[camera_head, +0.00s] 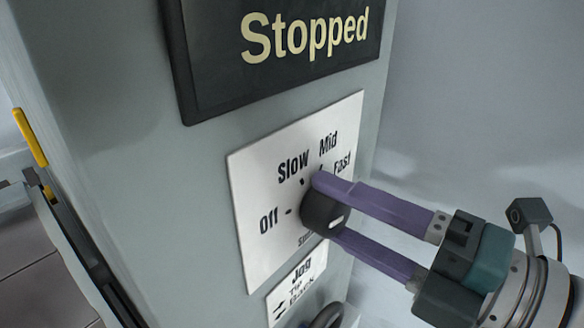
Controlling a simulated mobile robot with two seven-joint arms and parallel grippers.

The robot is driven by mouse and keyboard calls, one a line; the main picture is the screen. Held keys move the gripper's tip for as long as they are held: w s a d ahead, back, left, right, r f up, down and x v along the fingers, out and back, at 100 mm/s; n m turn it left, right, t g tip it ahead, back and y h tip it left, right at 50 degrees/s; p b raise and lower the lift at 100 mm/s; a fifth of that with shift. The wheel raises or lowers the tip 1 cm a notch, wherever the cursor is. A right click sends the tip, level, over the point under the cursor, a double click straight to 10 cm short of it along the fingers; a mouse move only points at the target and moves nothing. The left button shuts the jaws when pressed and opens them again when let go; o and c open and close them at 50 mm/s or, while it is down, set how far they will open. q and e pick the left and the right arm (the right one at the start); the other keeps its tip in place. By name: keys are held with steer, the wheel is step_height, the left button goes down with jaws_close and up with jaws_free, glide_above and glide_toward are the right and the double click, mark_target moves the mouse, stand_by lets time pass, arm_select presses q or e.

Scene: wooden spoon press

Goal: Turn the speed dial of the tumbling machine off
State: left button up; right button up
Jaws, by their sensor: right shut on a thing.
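The speed dial (315,214) is a dark round knob on a white label plate (252,172) marked Off, Slow, Mid and Fast. A pale mark shows on the knob's face, toward its right side. I cannot tell which setting the dial points to. My right gripper (331,208) comes in from the right, its two purple fingers shut on the dial, one above and one below. The upper finger partly covers the plate near Fast. The dark display (275,75) above reads "Stopped". My left gripper is not in view.
The plate is on a grey-green machine panel (120,150). Below it is a smaller white label (297,285) reading "Jog" and a dark round control (328,316), partly cut off. A yellow bar (30,137) shows at the far left. Plain grey surface lies at the right.

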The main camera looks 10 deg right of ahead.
steer(key=shift+n, duration=0.3)
steer(key=o, duration=1.4)
steer(key=shift+b+v, duration=1.4)
steer(key=shift+v, duration=3.6)
